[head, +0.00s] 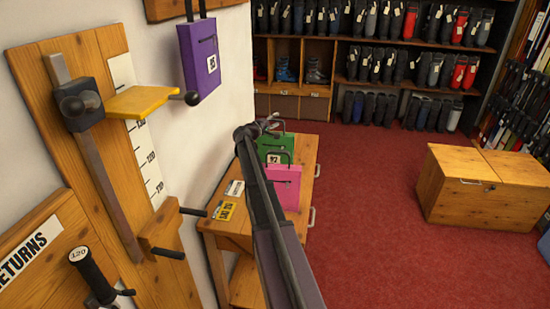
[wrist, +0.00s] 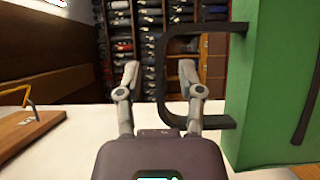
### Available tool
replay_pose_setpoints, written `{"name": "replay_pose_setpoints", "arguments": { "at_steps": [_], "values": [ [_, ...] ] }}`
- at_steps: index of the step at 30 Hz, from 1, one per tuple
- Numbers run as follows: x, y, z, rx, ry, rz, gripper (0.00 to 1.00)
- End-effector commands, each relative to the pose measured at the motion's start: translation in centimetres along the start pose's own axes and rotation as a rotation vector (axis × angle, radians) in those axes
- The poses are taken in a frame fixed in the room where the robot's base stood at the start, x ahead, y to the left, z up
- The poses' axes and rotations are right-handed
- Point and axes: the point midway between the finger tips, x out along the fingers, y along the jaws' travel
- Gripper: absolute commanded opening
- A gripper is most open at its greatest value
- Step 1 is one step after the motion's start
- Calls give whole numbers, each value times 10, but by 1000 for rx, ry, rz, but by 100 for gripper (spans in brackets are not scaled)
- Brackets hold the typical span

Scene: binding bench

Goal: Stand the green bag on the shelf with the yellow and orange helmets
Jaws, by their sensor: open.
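The green bag (head: 275,145) stands on a wooden table, behind a pink bag (head: 283,187). In the wrist view the green bag (wrist: 272,90) fills the right side, and its dark handle loop (wrist: 162,65) reaches left from it. My gripper (head: 267,122) is at the bag's top, by the handle. In the wrist view my gripper (wrist: 159,80) is open, and the handle's bar appears between its two fingers. I cannot tell whether either finger touches it. The yellow and orange helmets and their shelf are not recognisable in either view.
The table (head: 306,155) also bears a yellow card (head: 227,210) and a white card (head: 235,188). A purple bag (head: 199,55) hangs at the left wall. A wooden chest (head: 470,200) stands on the right. The red floor (head: 375,220) between is clear. Racks of boots line the back.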

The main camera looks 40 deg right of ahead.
Motion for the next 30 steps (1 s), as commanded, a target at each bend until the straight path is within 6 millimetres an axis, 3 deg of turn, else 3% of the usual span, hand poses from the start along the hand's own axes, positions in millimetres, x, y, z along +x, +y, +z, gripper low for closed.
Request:
{"name": "replay_pose_setpoints", "arguments": {
  "at_steps": [12, 13, 18, 30],
  "values": [
    [0, 0, 1, 0, -1, 0, 49],
    [0, 0, 1, 0, -1, 0, 46],
    [0, 0, 1, 0, -1, 0, 0],
    [1, 0, 1, -1, -2, 1, 0]
  ]
}}
